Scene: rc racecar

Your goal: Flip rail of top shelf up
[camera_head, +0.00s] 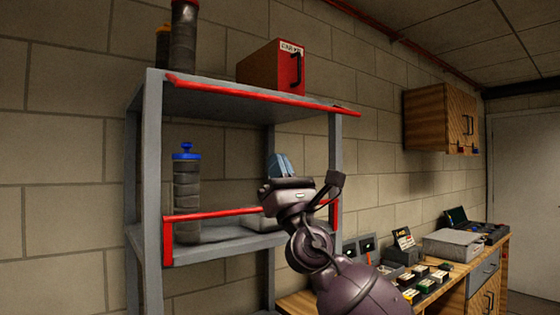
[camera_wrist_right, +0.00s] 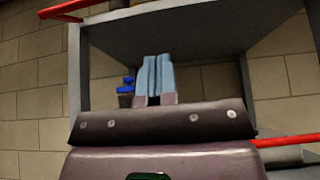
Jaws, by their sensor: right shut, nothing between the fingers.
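The red rail (camera_head: 262,96) of the top shelf lies along the front edge of the grey top shelf (camera_head: 215,100), level with its board. Part of this rail also shows at the upper left of the right wrist view (camera_wrist_right: 64,8). My right gripper (camera_head: 281,165) is below that rail, between the two shelf levels, pointing up. Its pale blue fingers (camera_wrist_right: 153,77) are together and hold nothing; they appear apart from the rail. My left gripper is not in view.
The lower shelf's red rail (camera_head: 215,213) stands raised above its board. A blue-capped bottle (camera_head: 187,190) stands behind it. A dark bottle (camera_head: 184,35) and a red-fronted case (camera_head: 285,68) stand on the top shelf. A cluttered workbench (camera_head: 455,268) is at the right.

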